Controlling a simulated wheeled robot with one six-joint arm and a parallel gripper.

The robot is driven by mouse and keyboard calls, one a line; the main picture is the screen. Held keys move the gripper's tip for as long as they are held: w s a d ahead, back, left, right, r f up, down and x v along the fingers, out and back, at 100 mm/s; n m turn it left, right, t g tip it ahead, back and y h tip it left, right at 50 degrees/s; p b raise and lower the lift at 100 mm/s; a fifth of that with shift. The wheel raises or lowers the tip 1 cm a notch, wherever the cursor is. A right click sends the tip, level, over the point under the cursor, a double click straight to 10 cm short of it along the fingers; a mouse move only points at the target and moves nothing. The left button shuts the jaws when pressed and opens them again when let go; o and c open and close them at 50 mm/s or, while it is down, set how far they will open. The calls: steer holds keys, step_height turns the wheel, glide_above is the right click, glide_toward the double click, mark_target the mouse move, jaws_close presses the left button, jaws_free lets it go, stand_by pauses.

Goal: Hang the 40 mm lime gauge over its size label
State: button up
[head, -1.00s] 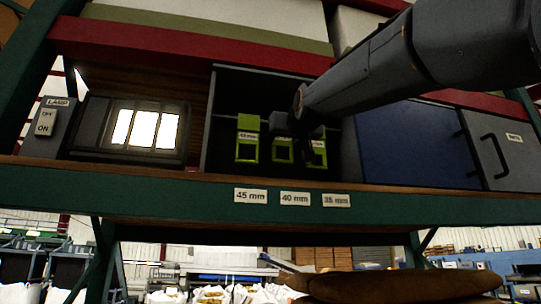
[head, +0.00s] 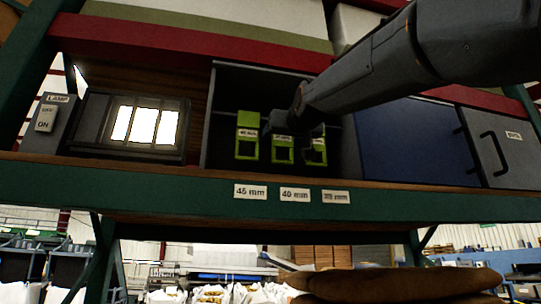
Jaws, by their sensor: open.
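Three lime gauges with square windows stand in a row in the dark open bay of the shelf. The left one is the 45 mm gauge (head: 247,134). The middle one, in the place above the 40 mm label, is the 40 mm gauge (head: 283,157); its upper part is mostly hidden by my gripper. The right gauge (head: 318,157) is also partly covered. My gripper (head: 291,131) is open in front of the middle gauge's top; I cannot tell whether it touches it. The 40 mm size label (head: 295,195) is on the green shelf edge below.
The 45 mm label (head: 250,191) and 35 mm label (head: 336,198) flank the 40 mm one on the green beam (head: 130,190). A lit lamp panel (head: 146,126) and its switch (head: 46,116) stand left. A blue panel (head: 415,140) and a grey handled door (head: 500,147) are right.

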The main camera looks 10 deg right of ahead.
steer(key=s, duration=0.1)
steer(key=s+b, duration=0.1)
steer(key=shift+s+f, duration=0.25)
steer(key=shift+s, duration=0.05)
steer(key=shift+s+f+b, duration=0.2)
steer(key=shift+s+b, duration=0.05)
steer(key=shift+b, duration=0.8)
steer(key=s+b, duration=0.1)
steer(key=b, duration=0.1)
steer(key=s+b, duration=0.2)
steer(key=b, duration=0.1)
steer(key=s+b, duration=0.1)
steer(key=b, duration=0.1)
steer(key=shift+s+f+b, duration=0.15)
steer(key=shift+f+b, duration=0.1)
steer(key=shift+b, duration=0.05)
